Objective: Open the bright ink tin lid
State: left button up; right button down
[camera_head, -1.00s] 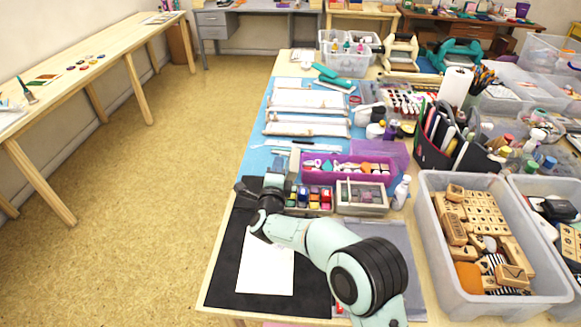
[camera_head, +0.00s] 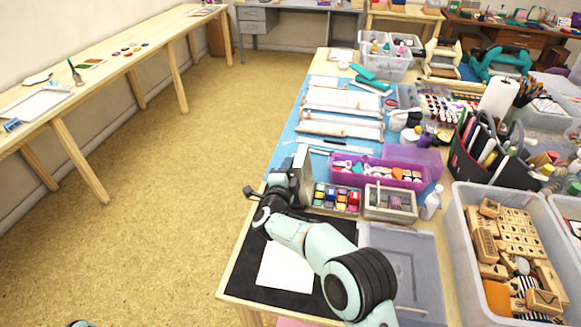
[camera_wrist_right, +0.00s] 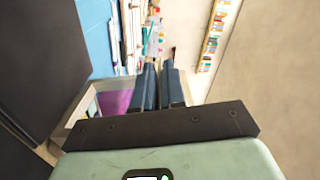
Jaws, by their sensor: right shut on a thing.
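The bright ink tin (camera_head: 337,199) holds several coloured ink pads, blue, yellow and red among them, and sits on the worktable in the head view. A pale panel (camera_head: 304,166), apparently its lid, stands upright at the tin's left end. My right gripper (camera_head: 284,183) is at the left of this panel, and its fingertips are largely hidden in the head view. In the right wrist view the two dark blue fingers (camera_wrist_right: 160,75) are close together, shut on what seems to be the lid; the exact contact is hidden. My left gripper is not in view.
A second compartment tin (camera_head: 390,202) stands right of the ink tin, with a white bottle (camera_head: 432,203) beyond. A purple tray (camera_head: 378,176) lies behind. White paper (camera_head: 285,267) on a black mat (camera_head: 316,293) lies in front. A clear bin (camera_head: 462,240) of wooden stamps stands right.

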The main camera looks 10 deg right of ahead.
jog(key=shift+r, duration=0.3)
jog(key=c, duration=1.4)
grip_release()
jog(key=shift+o, duration=0.6)
jog(key=shift+f, duration=0.15)
jog(key=shift+a, duration=0.1)
jog(key=v, duration=1.3)
jog(key=shift+s+a, duration=0.1)
jog(key=shift+s, duration=0.05)
